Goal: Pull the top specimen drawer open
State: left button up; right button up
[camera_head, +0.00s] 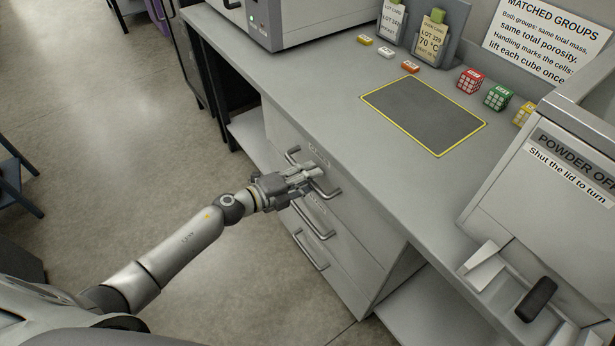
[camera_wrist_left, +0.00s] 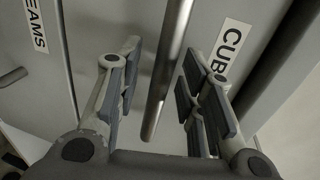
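The top specimen drawer is in the grey cabinet under the counter in the head view, with a metal bar handle (camera_head: 331,192). Its front looks flush with the cabinet, partly hidden by my gripper. My left gripper (camera_head: 311,174) is at this handle. In the left wrist view the handle bar (camera_wrist_left: 170,65) runs between the two open fingers of the gripper (camera_wrist_left: 160,75), with a gap on both sides. A label starting "CUB" (camera_wrist_left: 233,45) is on the drawer front there. My right gripper is not in view.
Two lower drawer handles (camera_head: 312,222) (camera_head: 310,252) sit below. The counter holds a yellow-edged dark mat (camera_head: 425,113), red (camera_head: 470,80) and green (camera_head: 497,97) lattice cubes and small tags. A "powder off" unit (camera_head: 550,185) stands at right. The floor left of the drawers is clear.

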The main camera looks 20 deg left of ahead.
pick_arm(q)
jog(key=shift+c, duration=0.3)
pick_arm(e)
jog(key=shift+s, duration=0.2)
pick_arm(q)
grip_shut()
jog(key=shift+s, duration=0.15)
